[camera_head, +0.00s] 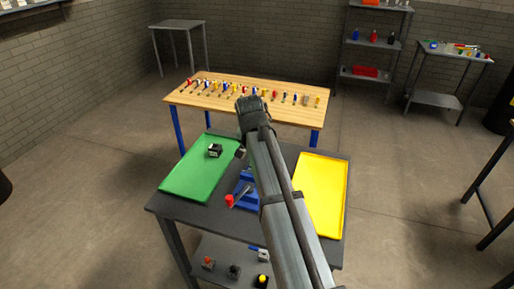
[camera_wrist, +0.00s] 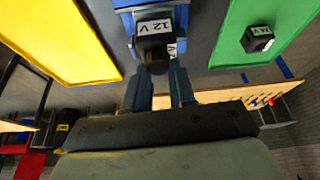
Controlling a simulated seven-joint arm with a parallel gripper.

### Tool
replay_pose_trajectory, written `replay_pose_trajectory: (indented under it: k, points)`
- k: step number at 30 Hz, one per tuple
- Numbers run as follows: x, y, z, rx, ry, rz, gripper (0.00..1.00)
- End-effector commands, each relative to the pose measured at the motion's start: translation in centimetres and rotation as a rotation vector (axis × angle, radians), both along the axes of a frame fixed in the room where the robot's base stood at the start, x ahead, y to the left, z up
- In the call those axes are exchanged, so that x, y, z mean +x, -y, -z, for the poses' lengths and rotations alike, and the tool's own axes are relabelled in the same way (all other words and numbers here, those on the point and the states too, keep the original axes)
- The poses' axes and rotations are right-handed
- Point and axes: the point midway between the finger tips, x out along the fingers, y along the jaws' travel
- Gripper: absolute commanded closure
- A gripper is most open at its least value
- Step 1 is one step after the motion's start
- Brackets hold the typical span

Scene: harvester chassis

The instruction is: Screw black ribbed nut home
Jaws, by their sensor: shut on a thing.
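In the wrist view my gripper (camera_wrist: 160,76) is shut on a dark piece (camera_wrist: 157,58), which I take for the black ribbed nut. Its ribs are too small and dark to make out. The piece is at a dark block with a white "12 V" label (camera_wrist: 154,26), held in a blue fixture (camera_wrist: 124,4). I cannot tell how far the nut is seated. In the head view the blue fixture (camera_head: 242,189) stands on the dark table between two trays, with a red-ended handle (camera_head: 230,200) at its front. My arm hides the nut and gripper tips there.
A green tray (camera_head: 188,183) lies left of the fixture and holds another dark labelled block (camera_head: 214,150). An empty yellow tray (camera_head: 320,190) lies to the right. Behind is a wooden bench (camera_head: 190,97) with a row of colourful tools. Several small parts sit on the lower shelf.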

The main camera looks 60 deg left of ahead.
Motion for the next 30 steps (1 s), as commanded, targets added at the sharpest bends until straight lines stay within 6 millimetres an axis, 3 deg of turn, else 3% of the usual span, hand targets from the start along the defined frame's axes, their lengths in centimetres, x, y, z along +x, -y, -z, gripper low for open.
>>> replay_pose_trajectory:
  k: [5,18,30]
  points:
    - [-0.08,-0.08,0.02,-0.002,-0.001,0.060,1.00]
    - [-0.06,-0.07,0.05,-0.002,-0.001,0.432,1.00]
    - [-0.07,-0.03,0.05,-0.001,-0.002,0.465,1.00]
